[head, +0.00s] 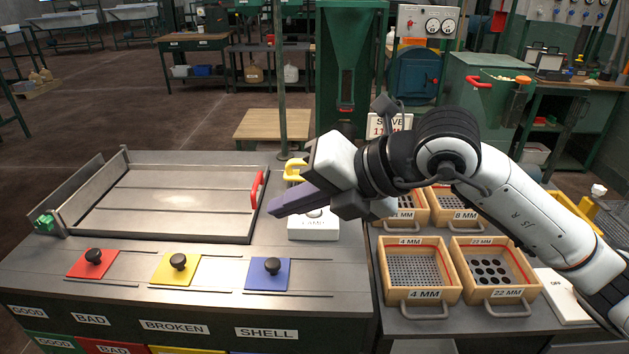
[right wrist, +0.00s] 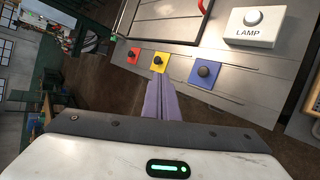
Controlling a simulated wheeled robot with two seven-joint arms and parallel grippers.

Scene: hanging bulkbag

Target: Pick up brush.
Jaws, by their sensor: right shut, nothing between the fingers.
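I cannot make out a brush for certain in either view. A small green piece (head: 45,222) sits at the near left corner of the metal tray, too small to identify. My right gripper (head: 276,208) has purple fingers, shut with nothing between them. It reaches in from the right above the grey bench, in front of the white lamp box, and hides part of it. In the right wrist view the shut fingers (right wrist: 158,84) point toward the yellow plate. My left gripper is not in view.
The metal tray (head: 160,236) has a red handle (head: 257,189). Red (head: 84,266), yellow (head: 164,273) and blue (head: 286,279) plates with black knobs line the bench front. The lamp box (head: 313,227) stands behind my gripper. Wooden sieve boxes (head: 417,297) stand at right.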

